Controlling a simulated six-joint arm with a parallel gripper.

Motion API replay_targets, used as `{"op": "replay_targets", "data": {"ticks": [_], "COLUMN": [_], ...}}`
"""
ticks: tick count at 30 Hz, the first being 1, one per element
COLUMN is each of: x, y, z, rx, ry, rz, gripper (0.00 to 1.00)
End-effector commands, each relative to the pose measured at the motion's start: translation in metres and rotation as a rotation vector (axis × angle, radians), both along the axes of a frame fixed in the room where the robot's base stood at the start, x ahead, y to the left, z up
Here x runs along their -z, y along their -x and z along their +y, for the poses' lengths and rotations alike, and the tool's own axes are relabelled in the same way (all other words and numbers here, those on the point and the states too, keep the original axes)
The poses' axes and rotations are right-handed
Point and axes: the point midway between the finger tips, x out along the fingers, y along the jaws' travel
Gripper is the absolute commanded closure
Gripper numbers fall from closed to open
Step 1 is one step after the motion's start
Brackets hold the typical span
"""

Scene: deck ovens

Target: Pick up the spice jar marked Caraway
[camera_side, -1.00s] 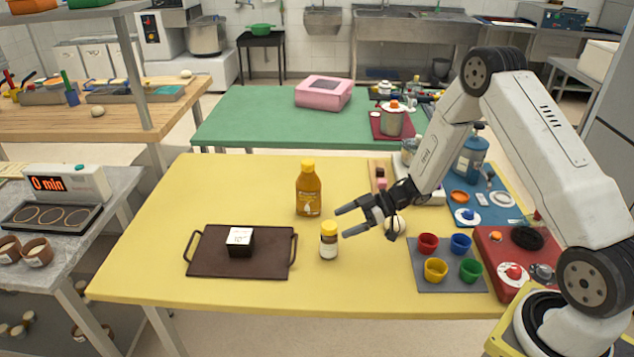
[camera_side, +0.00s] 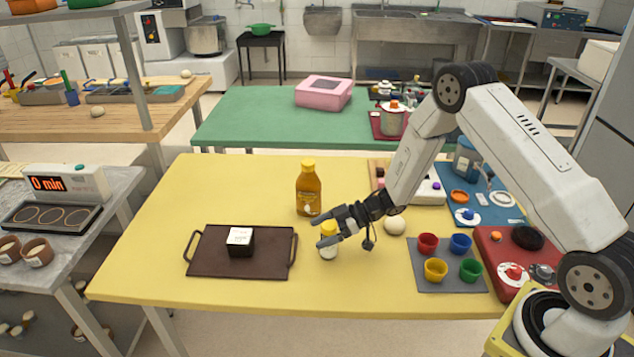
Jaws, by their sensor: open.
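A mustard-coloured bottle (camera_side: 309,190) stands just behind my gripper. A dark tray (camera_side: 210,265) with a black-and-white box (camera_side: 240,242) lies to the left. A white ball (camera_side: 394,225) and a grey mat (camera_side: 450,286) with coloured cups are to the right. The front table edge is clear.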

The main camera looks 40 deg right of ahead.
Motion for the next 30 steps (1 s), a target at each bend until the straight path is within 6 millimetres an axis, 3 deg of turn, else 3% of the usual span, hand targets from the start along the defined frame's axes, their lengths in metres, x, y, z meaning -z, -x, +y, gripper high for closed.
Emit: {"op": "replay_targets", "data": {"ticks": [14,23,30], "x": [0.0001,0.0001,-0.0002], "y": [0.0,0.0001,-0.0001], "z": [0.0,0.0,-0.0001], "rx": [0.0,0.0,0.0], "ry": [0.0,0.0,0.0], "rz": [0.0,0.0,0.0], "gripper": [0.05,1.0,1.0]}}
